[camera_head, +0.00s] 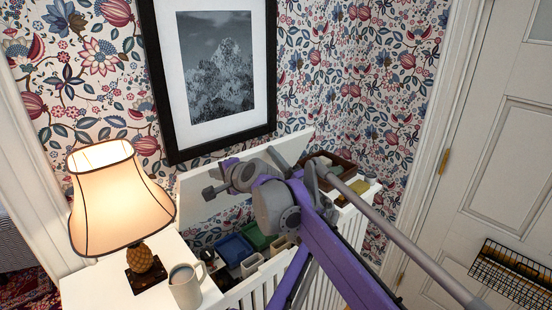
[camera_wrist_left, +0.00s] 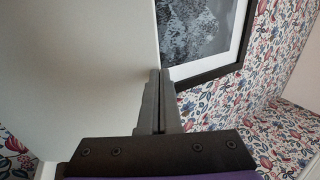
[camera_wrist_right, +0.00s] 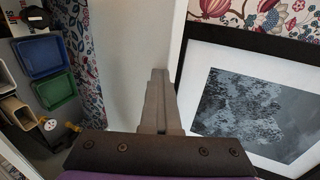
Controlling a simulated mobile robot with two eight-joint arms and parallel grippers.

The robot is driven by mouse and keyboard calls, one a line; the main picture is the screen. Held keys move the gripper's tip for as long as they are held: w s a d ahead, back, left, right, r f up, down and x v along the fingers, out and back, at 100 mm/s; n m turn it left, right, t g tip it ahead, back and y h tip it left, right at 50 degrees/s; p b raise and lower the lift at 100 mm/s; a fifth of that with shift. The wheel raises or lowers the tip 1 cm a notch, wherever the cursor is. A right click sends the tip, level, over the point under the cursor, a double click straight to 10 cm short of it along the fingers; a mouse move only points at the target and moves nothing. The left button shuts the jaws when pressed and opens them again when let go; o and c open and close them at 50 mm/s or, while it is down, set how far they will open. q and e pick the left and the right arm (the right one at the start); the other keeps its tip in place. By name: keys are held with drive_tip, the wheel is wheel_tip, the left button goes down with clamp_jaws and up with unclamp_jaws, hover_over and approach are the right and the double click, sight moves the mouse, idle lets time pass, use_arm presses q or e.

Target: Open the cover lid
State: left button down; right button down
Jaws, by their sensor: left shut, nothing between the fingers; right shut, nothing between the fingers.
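The white cover lid (camera_head: 205,200) stands raised and tilted at the back of the white cabinet, below the framed picture. It fills much of the left wrist view (camera_wrist_left: 85,55) and shows behind the fingers in the right wrist view (camera_wrist_right: 125,45). My right gripper (camera_head: 211,191) is shut and empty in front of the lid's left part. Its fingers (camera_wrist_right: 160,75) appear close to the lid, but contact is unclear. My left gripper (camera_head: 312,178) is shut and empty near the lid's right end. Its fingertips (camera_wrist_left: 160,74) line up with the lid's edge. My arms hide the lid's middle.
The open compartment holds a blue bin (camera_head: 234,249), a green bin (camera_head: 256,237) and pale containers. A lit lamp (camera_head: 120,200) and a mug (camera_head: 185,287) stand on the left top. A brown tray (camera_head: 340,161) and yellow block (camera_head: 360,187) are at right. A framed picture (camera_head: 160,75) hangs above.

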drive_tip(key=shift+w+f, duration=0.1)
drive_tip(key=shift+w, duration=0.1)
drive_tip(key=c, duration=0.7)
unclamp_jaws()
use_arm(q)
drive_tip(key=shift+w+a+r, duration=0.15)
drive_tip(key=shift+w+a, duration=0.1)
drive_tip(key=shift+w, duration=0.15)
use_arm(e)
drive_tip(key=shift+s, duration=0.1)
